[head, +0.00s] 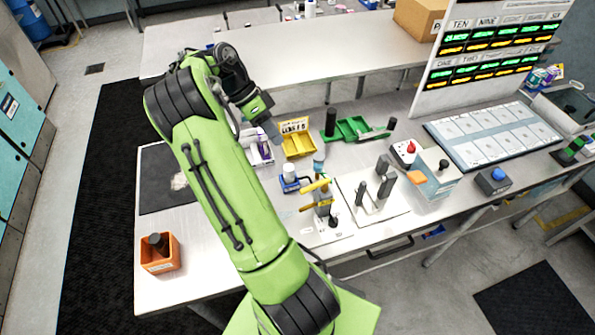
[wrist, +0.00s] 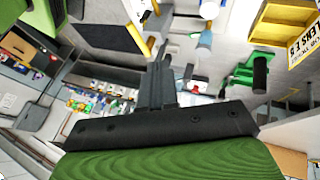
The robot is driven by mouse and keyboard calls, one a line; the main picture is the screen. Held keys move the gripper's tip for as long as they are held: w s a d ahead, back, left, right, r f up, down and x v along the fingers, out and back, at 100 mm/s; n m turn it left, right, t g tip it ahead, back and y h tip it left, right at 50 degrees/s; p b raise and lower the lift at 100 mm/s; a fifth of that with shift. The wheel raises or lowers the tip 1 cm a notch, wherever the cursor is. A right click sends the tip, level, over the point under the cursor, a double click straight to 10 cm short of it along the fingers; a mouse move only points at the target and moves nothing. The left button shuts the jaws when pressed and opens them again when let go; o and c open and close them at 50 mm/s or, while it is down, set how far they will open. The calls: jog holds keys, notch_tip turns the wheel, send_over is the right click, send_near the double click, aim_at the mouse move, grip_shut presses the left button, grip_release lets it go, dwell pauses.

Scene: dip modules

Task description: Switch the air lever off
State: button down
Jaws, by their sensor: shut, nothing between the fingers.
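A yellow lever (head: 316,185) sits on a small grey fixture on a white plate at the middle of the bench; it looks like the air lever, but I see no readable label. A yellow part, likely the same lever, shows at the top of the wrist view (wrist: 137,17). My gripper (head: 275,134) is above the bench, up and left of the lever in the head view, apart from it. In the wrist view my gripper's dark fingers (wrist: 163,75) are together with nothing between them.
A yellow bin (head: 298,145), a green tray (head: 352,129) and a white-and-purple box (head: 257,148) stand behind the lever. A blue holder with a white cap (head: 289,174) is at its left. Upright dark posts (head: 385,178) stand to its right. An orange box (head: 160,255) is at the front left.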

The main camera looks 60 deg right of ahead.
aim_at(315, 186)
jog(key=s+a+r+b+x, duration=0.1)
jog(key=a+b+x, duration=0.1)
jog(key=x, duration=1)
jog(key=shift+s, duration=0.45)
